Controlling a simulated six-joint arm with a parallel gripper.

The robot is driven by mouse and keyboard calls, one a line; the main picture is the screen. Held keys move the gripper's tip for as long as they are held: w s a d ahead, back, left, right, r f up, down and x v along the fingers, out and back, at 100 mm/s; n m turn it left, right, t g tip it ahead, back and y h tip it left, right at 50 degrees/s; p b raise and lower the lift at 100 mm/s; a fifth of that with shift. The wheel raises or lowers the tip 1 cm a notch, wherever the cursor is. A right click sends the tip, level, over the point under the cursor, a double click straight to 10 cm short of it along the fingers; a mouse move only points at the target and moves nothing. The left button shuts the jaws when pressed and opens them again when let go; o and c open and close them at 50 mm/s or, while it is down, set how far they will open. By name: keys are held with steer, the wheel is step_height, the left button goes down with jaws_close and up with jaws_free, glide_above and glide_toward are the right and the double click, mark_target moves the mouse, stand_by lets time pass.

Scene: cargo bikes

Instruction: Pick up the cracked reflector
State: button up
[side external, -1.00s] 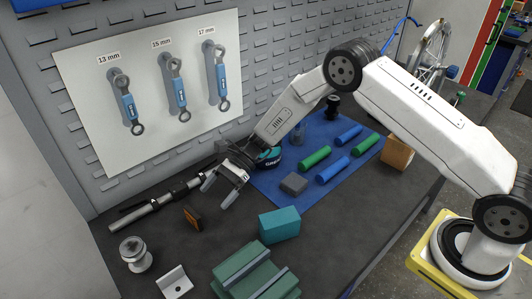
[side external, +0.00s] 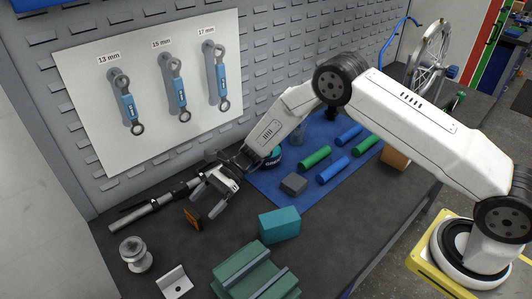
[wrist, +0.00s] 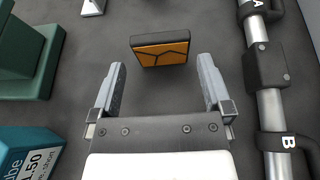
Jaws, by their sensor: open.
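The cracked reflector (side external: 193,219) is a small orange block in a dark frame, with dark crack lines across its orange face. It stands upright on the dark bench. In the wrist view the reflector (wrist: 160,50) lies ahead of the fingertips, roughly centred between them. My gripper (side external: 206,206) is low over the bench, just to the right of the reflector. In the wrist view my gripper (wrist: 160,72) has its two grey fingers wide apart with nothing between them.
A silver and black tube (side external: 155,205) lies behind the reflector, close to my gripper; its clamps are marked A and B. A teal box (side external: 279,225) and green block (side external: 255,272) stand in front. A metal knob (side external: 135,254) and bracket (side external: 175,282) are at front left.

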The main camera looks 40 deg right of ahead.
mark_target(191, 211)
steer(key=shift+x, duration=2.45)
steer(key=shift+f, duration=0.1)
steer(key=shift+d, duration=0.1)
steer(key=c, duration=0.9)
steer(key=shift+c, duration=0.2)
steer(key=shift+w+r, duration=0.1)
steer(key=shift+r, duration=0.7)
steer(key=s+d+r, duration=0.3)
steer(key=s+r, duration=0.2)
steer(key=s, duration=0.1)
steer(key=s+d+r, duration=0.2)
steer(key=s+r, duration=0.4)
steer(key=s, duration=0.1)
steer(key=shift+d+r, duration=0.25)
steer(key=shift+d, duration=0.1)
steer(key=shift+w, duration=0.1)
